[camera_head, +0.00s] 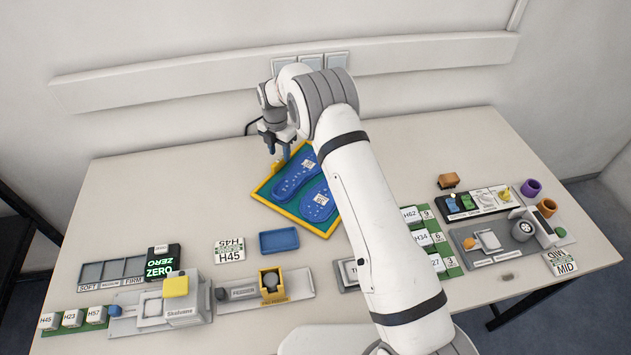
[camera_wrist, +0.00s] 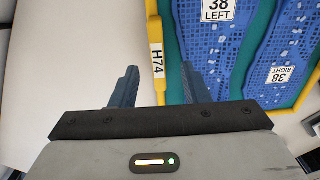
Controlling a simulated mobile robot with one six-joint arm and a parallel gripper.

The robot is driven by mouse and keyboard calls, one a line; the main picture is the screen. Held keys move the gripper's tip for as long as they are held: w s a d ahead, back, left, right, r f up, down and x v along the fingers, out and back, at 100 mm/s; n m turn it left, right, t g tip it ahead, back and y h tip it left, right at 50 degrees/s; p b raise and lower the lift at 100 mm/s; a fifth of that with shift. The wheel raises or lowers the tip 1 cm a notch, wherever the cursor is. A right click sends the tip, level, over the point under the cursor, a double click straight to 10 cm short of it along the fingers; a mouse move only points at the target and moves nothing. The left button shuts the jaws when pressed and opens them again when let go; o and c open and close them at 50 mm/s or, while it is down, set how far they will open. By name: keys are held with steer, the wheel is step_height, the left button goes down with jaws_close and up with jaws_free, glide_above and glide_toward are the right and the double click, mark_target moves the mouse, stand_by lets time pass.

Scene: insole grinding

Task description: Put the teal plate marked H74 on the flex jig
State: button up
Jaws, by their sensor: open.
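The teal plate with a yellow rim (camera_head: 288,214) lies near the back middle of the table. It carries two blue insoles (camera_head: 293,176), tagged 38 LEFT and 38 RIGHT in the wrist view. In that view its yellow rim (camera_wrist: 160,90) bears a white H74 tag (camera_wrist: 157,60). In the wrist view my open gripper (camera_wrist: 160,88) has one dark blue finger on each side of the rim, with gaps. I cannot read a flex jig label; a grey station (camera_head: 347,275) is partly hidden behind my arm.
A yellow-topped machine (camera_head: 176,288) and a station with a yellow bracket (camera_head: 270,284) stand at the front left. Green racks and grey stations fill the right. The back left table is clear.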

mark_target(280, 158)
steer(key=shift+w+f+p, duration=0.2)
steer(key=shift+f+p, duration=0.2)
steer(key=shift+f, duration=0.7)
steer(key=shift+w+f+p, duration=0.15)
steer(key=shift+f+p, duration=0.25)
steer(key=shift+f, duration=0.7)
steer(key=shift+c, duration=0.4)
jaws_close()
